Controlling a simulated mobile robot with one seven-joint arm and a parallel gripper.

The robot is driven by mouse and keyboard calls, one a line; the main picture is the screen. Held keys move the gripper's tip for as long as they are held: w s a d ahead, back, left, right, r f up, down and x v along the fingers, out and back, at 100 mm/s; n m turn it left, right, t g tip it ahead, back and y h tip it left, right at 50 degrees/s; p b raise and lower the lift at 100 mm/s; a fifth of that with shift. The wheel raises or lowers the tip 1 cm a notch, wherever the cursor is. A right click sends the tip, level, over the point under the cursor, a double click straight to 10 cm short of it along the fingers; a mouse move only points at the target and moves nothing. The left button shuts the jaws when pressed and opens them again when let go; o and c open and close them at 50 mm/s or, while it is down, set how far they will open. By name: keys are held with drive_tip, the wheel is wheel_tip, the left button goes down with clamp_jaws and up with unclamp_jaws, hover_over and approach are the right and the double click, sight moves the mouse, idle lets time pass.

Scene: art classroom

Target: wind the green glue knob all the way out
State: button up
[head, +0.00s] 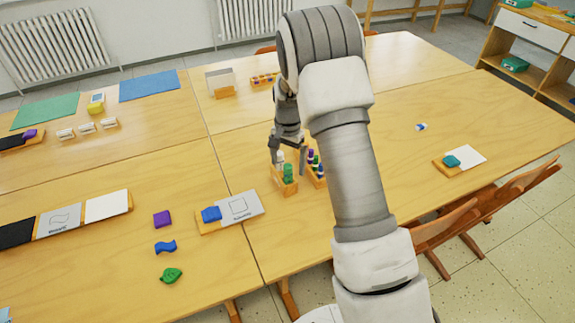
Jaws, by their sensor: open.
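A green glue knob (289,172) stands upright at the near end of a small wooden holder (287,189) on the table, in the head view. A white-topped piece (280,157) stands just behind it in the same holder. My gripper (287,164) points down over this holder with its fingers apart, one on each side of the pieces. It is open. I cannot tell whether either finger touches the green knob. My arm hides the table to the right of the holder.
A second wooden rack (314,166) with several purple, green and dark pieces stands close on the right. A card with a blue block (211,214) lies to the left. Loose purple (162,218), blue (165,247) and green (171,275) pieces lie farther left. The table's right part is mostly clear.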

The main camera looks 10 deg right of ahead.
idle(0.4)
drive_tip(key=n, duration=0.5)
drive_tip(key=shift+n+b, duration=0.35)
drive_tip(key=shift+n, duration=0.05)
drive_tip(key=n, duration=0.5)
drive_tip(key=shift+n, duration=0.4)
drive_tip(key=c, duration=1.4)
drive_tip(key=shift+c, duration=0.2)
